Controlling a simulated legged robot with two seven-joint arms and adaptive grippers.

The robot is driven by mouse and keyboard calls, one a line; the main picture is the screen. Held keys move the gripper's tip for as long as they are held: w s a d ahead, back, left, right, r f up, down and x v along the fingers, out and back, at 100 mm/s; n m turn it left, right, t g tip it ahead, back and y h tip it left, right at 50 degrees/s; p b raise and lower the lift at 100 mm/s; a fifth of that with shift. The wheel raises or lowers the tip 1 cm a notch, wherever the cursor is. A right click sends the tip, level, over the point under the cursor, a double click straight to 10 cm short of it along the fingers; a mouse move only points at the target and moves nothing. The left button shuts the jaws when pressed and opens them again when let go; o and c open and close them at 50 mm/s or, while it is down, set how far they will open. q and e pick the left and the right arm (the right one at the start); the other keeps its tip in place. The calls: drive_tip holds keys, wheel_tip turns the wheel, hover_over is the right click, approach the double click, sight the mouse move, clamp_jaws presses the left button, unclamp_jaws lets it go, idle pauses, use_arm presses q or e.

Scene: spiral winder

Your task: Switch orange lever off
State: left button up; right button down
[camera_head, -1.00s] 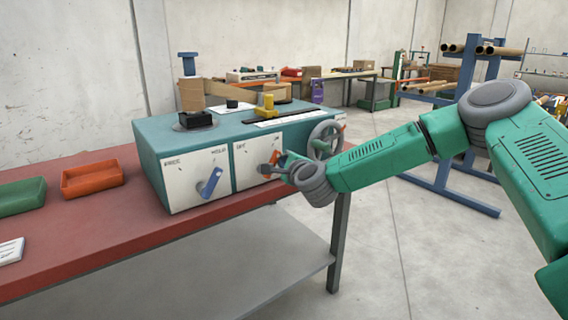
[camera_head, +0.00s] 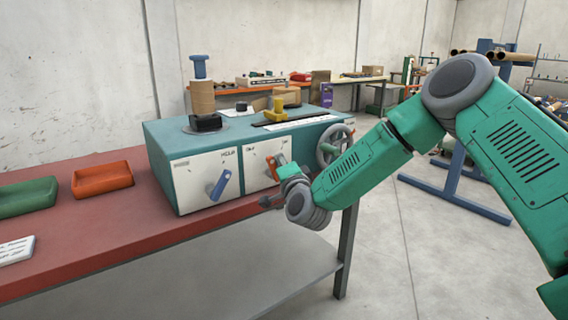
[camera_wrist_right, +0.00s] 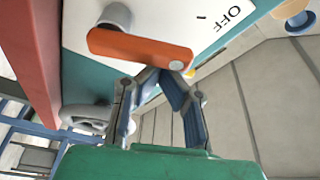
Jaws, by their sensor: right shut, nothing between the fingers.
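The teal winder (camera_head: 165,165) stands on the red bench, with two white front panels. The orange lever (camera_head: 283,160) is on the right panel, partly hidden by my right gripper in the head view. In the right wrist view the orange lever (camera_wrist_right: 140,48) lies across the white panel, close in front of the fingertips, with the word OFF (camera_wrist_right: 232,14) beyond its right end. My right gripper (camera_wrist_right: 160,76) is shut and empty, its tips at or just under the lever's lower edge; contact cannot be told. The gripper also shows in the head view (camera_head: 268,201). My left gripper is not in view.
A blue lever (camera_head: 221,184) is on the left panel. A handwheel (camera_head: 333,144) is on the winder's right side, close to my right arm. Orange (camera_head: 102,180) and green (camera_head: 28,197) trays sit on the bench (camera_head: 100,232) at left. Open floor lies right of the bench.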

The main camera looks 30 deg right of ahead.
drive_tip(key=n, duration=0.1)
drive_tip(key=a+n, duration=0.1)
drive_tip(key=n, duration=0.1)
drive_tip(key=shift+a+f+t+y, duration=0.1)
drive_tip(key=shift+a+t+y, duration=0.1)
drive_tip(key=shift+t+y, duration=0.15)
drive_tip(key=shift+s+n, duration=0.1)
drive_tip(key=shift+n, duration=0.3)
